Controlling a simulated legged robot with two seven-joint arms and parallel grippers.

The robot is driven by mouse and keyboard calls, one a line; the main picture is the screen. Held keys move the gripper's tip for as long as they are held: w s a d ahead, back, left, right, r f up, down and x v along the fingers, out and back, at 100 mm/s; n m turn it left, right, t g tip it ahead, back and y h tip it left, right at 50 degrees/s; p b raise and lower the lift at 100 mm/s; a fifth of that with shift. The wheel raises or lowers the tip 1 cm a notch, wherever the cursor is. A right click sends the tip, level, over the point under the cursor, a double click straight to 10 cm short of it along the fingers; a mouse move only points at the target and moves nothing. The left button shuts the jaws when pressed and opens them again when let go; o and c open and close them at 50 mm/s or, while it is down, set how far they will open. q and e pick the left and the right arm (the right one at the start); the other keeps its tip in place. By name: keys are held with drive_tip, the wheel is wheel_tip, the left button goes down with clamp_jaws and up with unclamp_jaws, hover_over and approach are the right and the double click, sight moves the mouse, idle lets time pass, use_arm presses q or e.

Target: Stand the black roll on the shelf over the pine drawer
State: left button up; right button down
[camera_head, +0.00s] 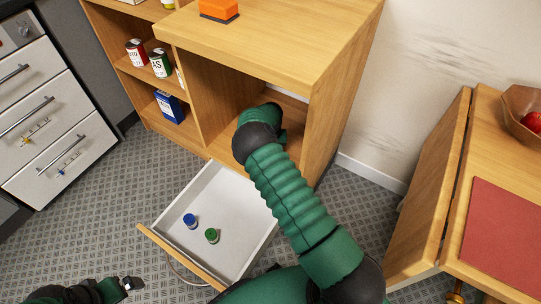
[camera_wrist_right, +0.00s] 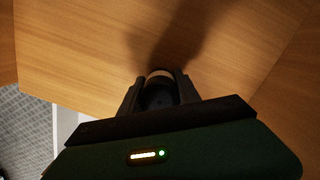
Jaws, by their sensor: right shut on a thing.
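The pine-fronted drawer (camera_head: 179,257) is pulled open at the bottom of the pine cabinet, with its white inside showing. The shelf over it (camera_head: 221,148) is an open compartment. My right arm reaches into this compartment, and its gripper is hidden in the head view. In the right wrist view, my right gripper (camera_wrist_right: 159,92) is shut on the black roll (camera_wrist_right: 160,95), which shows a pale round edge between the fingers. Pine boards surround it; I cannot tell whether the roll touches the shelf. My left gripper (camera_head: 131,284) is low at the left, away from the cabinet, its opening unclear.
A blue-capped jar (camera_head: 190,220) and a green-capped jar (camera_head: 211,235) are in the drawer. Cans (camera_head: 160,63) and a blue box (camera_head: 169,107) stand on the left shelves. An orange block (camera_head: 219,9) lies on top. A pine table (camera_head: 490,143) stands at right.

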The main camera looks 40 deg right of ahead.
drive_tip(key=c, duration=0.9)
unclamp_jaws()
drive_tip(key=shift+f, duration=0.15)
drive_tip(key=shift+o, duration=0.2)
drive_tip(key=r+p, duration=0.1)
drive_tip(key=r, duration=0.1)
drive_tip(key=r+p, duration=0.1)
drive_tip(key=r, duration=0.1)
drive_tip(key=r+p, duration=0.1)
drive_tip(key=r, duration=0.2)
drive_tip(key=shift+s+a+p, duration=0.2)
drive_tip(key=shift+s+p, duration=0.1)
drive_tip(key=shift+p, duration=0.05)
drive_tip(key=shift+s+r, duration=0.1)
drive_tip(key=shift+r, duration=0.3)
